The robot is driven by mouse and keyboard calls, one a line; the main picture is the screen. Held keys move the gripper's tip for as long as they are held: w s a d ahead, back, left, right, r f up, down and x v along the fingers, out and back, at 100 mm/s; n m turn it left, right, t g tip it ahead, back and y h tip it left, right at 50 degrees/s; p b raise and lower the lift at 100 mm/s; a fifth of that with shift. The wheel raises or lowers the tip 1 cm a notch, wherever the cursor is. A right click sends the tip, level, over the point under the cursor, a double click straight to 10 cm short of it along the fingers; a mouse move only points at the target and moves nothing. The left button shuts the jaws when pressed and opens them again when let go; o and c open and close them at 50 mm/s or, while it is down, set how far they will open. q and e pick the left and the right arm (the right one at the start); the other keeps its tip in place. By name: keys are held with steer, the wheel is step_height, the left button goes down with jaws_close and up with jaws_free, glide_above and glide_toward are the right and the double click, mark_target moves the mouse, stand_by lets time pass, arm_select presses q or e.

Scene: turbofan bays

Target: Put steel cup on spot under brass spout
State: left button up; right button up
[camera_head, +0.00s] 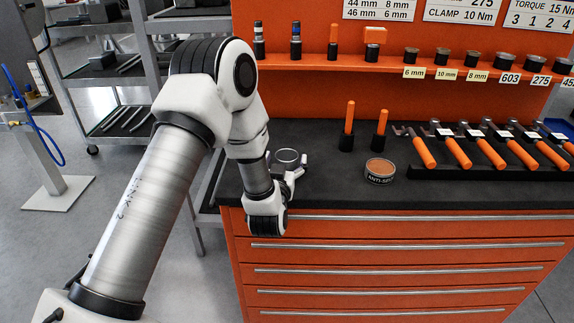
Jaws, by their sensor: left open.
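The steel cup (287,157) appears as a small grey round vessel, upright near the left end of the dark bench top. My left gripper (285,168) is open, with its fingers low at the bench top around the near side of the cup. The lower part of the cup is partly hidden by the gripper, and I cannot tell whether the fingers touch it. My right gripper is not in view. I cannot make out a brass spout or a spot under one in this view.
An orange-lidded tin (380,170) stands on the bench right of the cup. Two orange-handled tools stand in black holders behind it. A black rack (490,165) of orange-handled wrenches fills the right. An orange shelf (390,62) overhangs the back. Clear bench lies between cup and tin.

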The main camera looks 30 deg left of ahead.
arm_select(q)
steer(key=c, duration=1.4)
